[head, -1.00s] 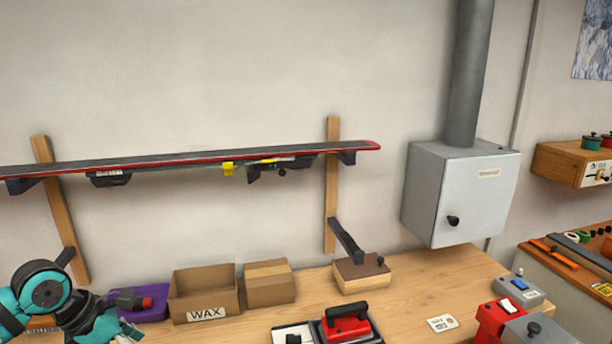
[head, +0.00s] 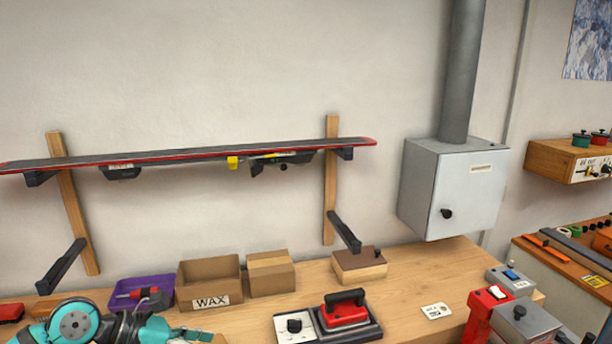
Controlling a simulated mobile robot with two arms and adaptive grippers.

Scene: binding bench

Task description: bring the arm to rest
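My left arm shows at the lower left of the head view, low in front of the bench, with teal and dark joints. My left gripper (head: 190,335) is at the bottom edge, partly cut off, and I cannot tell whether its fingers are open or shut.
The wooden bench (head: 405,290) holds a purple tray (head: 125,297), a WAX box (head: 208,283), a closed carton (head: 270,273), a wood block (head: 359,266) and a red iron (head: 345,310). A ski (head: 200,155) lies on wall brackets. A grey cabinet (head: 465,190) hangs at right.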

